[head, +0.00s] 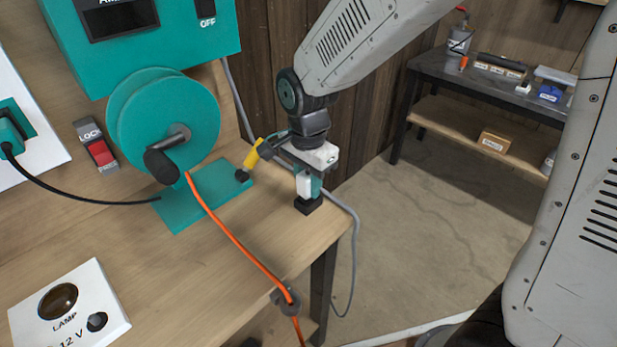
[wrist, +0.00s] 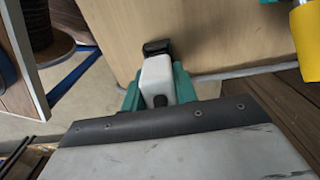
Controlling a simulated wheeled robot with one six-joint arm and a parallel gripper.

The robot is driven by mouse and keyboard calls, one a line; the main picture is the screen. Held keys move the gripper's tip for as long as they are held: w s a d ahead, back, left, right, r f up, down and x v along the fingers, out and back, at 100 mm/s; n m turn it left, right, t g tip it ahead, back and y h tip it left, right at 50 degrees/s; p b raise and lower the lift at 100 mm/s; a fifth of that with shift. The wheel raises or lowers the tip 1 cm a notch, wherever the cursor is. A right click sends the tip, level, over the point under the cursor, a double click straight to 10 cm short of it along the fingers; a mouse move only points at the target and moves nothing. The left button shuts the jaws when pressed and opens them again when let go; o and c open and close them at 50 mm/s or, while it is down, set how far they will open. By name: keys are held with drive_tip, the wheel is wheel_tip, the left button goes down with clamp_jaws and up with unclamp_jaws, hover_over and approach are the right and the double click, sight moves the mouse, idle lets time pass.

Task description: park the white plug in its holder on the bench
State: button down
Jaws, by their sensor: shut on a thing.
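The white plug (head: 304,187) is upright at the right end of the bench, with a grey cable running from it down past the bench edge. Its holder, a small black block (head: 308,205), sits directly under it on the bench top. My gripper (head: 309,184) points down with its teal fingers shut on the plug. In the wrist view the white plug (wrist: 157,80) is between the teal fingers (wrist: 158,90), with the black holder (wrist: 157,47) at its far end. The plug's lower end meets the holder; I cannot tell how deep it sits.
A teal reel (head: 165,115) with a crank stands on the bench (head: 150,255), left of my gripper. A yellow handle (head: 251,158) is close by my gripper's left side. An orange cable (head: 235,238) crosses to the front edge. A dark shelf (head: 450,75) stands behind at right.

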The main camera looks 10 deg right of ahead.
drive_tip(key=shift+f, duration=0.85)
drive_tip(key=c, duration=1)
unclamp_jaws()
wheel_tip(320, 180, up, 8)
drive_tip(key=shift+f, duration=0.1)
